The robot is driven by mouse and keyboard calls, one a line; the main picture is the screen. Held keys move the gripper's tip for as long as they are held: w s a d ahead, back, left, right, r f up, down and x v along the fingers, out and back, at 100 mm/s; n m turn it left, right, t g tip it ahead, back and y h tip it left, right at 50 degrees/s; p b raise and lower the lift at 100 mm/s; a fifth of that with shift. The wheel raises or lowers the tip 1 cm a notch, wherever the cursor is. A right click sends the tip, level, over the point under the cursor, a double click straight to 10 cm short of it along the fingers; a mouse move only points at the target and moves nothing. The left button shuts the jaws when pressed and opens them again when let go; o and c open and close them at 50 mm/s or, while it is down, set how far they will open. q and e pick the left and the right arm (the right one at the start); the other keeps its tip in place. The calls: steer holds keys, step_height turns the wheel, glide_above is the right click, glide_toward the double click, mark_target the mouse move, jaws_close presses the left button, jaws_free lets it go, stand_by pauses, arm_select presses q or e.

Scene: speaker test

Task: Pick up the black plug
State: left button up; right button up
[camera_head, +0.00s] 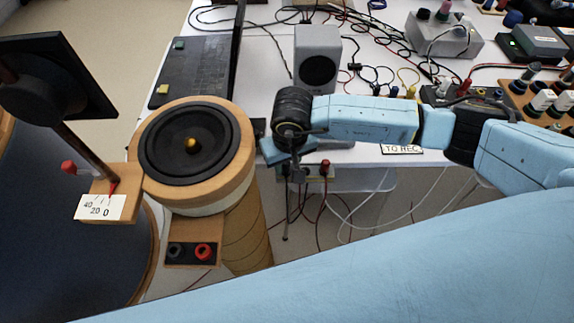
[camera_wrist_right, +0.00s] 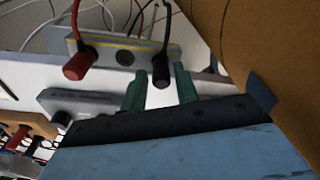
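The black plug (camera_wrist_right: 161,71) shows in the right wrist view with a dark cable running up from it. It stands at the front of a grey panel with a yellow stripe (camera_wrist_right: 115,48); whether it is seated in a socket is unclear. My right gripper (camera_wrist_right: 160,80) is open, with one green finger on each side of the plug's lower end; I cannot tell whether either touches it. In the head view my right gripper (camera_head: 286,163) is at the table's front edge, partly hiding the plug area. My left gripper is not in view.
A red plug (camera_wrist_right: 79,66) is on the same panel, left of the black one. A wooden speaker (camera_head: 240,178) stands close left of my right gripper in the head view.

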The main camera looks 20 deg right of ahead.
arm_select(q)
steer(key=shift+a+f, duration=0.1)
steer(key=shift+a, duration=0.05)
arm_select(e)
steer(key=shift+f, duration=0.15)
jaws_close()
